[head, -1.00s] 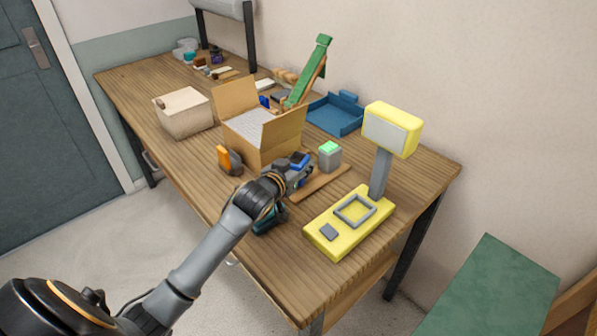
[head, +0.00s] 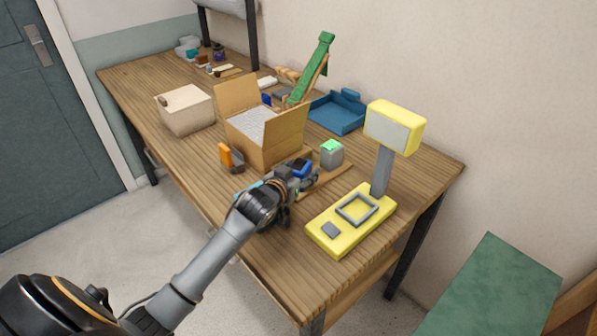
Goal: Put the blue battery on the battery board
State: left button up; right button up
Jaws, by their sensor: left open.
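The blue battery (head: 301,167) is a small block with a blue top, at the fingertips of my left gripper (head: 298,178) in the head view. My left gripper is open around or right beside it; the fingers hide its lower part. The battery board (head: 332,178) is a flat wooden strip. A grey battery with a green top (head: 331,153) stands at its far edge. The blue battery is over the board's left part; I cannot tell whether it rests on it. My right gripper is not in view.
A yellow scale-like device (head: 338,238) with a post stands right of my gripper. An open cardboard box (head: 281,143) is behind it. An orange and grey block (head: 227,157) stands to the left. A blue tray (head: 337,118) is further back. The table's front-left area is clear.

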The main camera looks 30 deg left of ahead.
pick_arm(q)
jog(key=v, duration=1.2)
jog(key=shift+r, duration=0.15)
